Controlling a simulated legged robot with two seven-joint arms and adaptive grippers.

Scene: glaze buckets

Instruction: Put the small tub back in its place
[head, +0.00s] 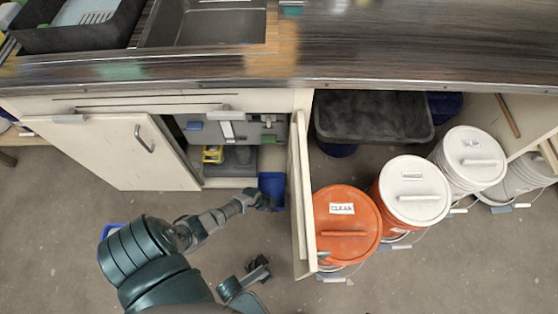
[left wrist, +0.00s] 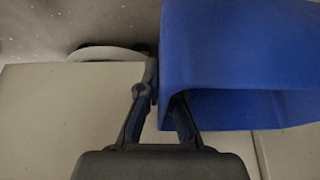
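The small blue tub (head: 271,184) is at the right end of the open cabinet under the counter, close to the inner side of the open door. My left gripper (head: 258,200) is at its near side. In the left wrist view the blue tub (left wrist: 240,65) fills the upper right, and the fingers of my left gripper (left wrist: 158,98) come together at its left edge, apparently pinching its wall. My right gripper (head: 258,269) is low over the floor, apart from the tub; its finger opening is too small to judge.
An open door (head: 303,195) stands right of the tub; another (head: 115,150) is left. An orange bucket (head: 346,225), white-lidded buckets (head: 414,190) and a black tray (head: 373,117) are at right. A yellow item (head: 212,154) is inside the cabinet.

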